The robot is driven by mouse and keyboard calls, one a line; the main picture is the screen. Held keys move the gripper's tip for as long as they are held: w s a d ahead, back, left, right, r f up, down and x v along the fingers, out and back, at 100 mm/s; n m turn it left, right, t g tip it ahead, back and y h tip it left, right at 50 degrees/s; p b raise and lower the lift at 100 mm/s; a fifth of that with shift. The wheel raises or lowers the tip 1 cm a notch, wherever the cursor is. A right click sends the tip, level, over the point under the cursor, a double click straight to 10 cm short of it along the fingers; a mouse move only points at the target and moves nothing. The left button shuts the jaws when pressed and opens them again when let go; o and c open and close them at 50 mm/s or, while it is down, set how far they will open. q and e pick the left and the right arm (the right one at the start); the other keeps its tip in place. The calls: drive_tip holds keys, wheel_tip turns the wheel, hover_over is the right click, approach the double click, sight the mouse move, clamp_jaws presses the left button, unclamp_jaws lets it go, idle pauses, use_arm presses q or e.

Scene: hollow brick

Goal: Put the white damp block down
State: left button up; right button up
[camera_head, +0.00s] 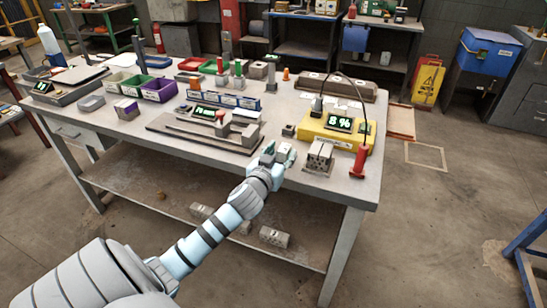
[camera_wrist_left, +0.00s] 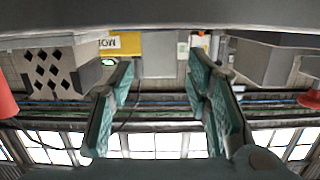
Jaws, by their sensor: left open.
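My left gripper (camera_head: 283,153) is at the front edge of the table, left of a pale grey hollow block (camera_head: 319,157). Its fingers are spread and nothing is between them in the left wrist view (camera_wrist_left: 165,105). The block stands on the tabletop near the front right corner, in front of the yellow meter (camera_head: 333,134) reading 8 %. In the left wrist view the block (camera_wrist_left: 50,70), with dark diamond-shaped holes, is left of the fingers and apart from them. Whether it is the white damp block cannot be told. My right gripper is not in view.
A red-handled probe (camera_head: 359,161) stands right of the block, cabled to the meter. A grey press-like fixture (camera_head: 207,132) lies left of my gripper. Several bins (camera_head: 158,89) are farther back. Several pale blocks (camera_head: 273,237) lie on the lower shelf.

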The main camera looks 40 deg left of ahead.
use_arm(q)
drive_tip(key=p+v, duration=0.1)
drive_tip(key=v, duration=0.8)
drive_tip(key=s+a+f+m+g+h, duration=0.1)
drive_tip(key=s+f+g, duration=0.3)
drive_tip(key=f, duration=1)
drive_tip(key=s+f+m+g, duration=0.1)
drive_tip(key=s+f+g, duration=0.3)
drive_tip(key=f, duration=1.1)
drive_tip(key=s+d+f+m+g+h, duration=0.1)
drive_tip(key=s+d+f+g+h, duration=0.3)
drive_tip(key=s+f, duration=1.15)
drive_tip(key=s+d+f+g, duration=0.1)
drive_tip(key=s+d+f, duration=0.1)
drive_tip(key=s+d, duration=0.2)
drive_tip(key=s+d+f+m+g, duration=0.1)
drive_tip(key=s+d+f, duration=0.2)
drive_tip(key=s, duration=0.8)
drive_tip(key=shift+s+d+y, duration=0.3)
drive_tip(key=shift+d, duration=0.4)
wheel_tip(320, 180, up, 5)
drive_tip(key=p, duration=0.4)
drive_tip(key=shift+f+p, duration=0.2)
drive_tip(key=shift+p, duration=0.2)
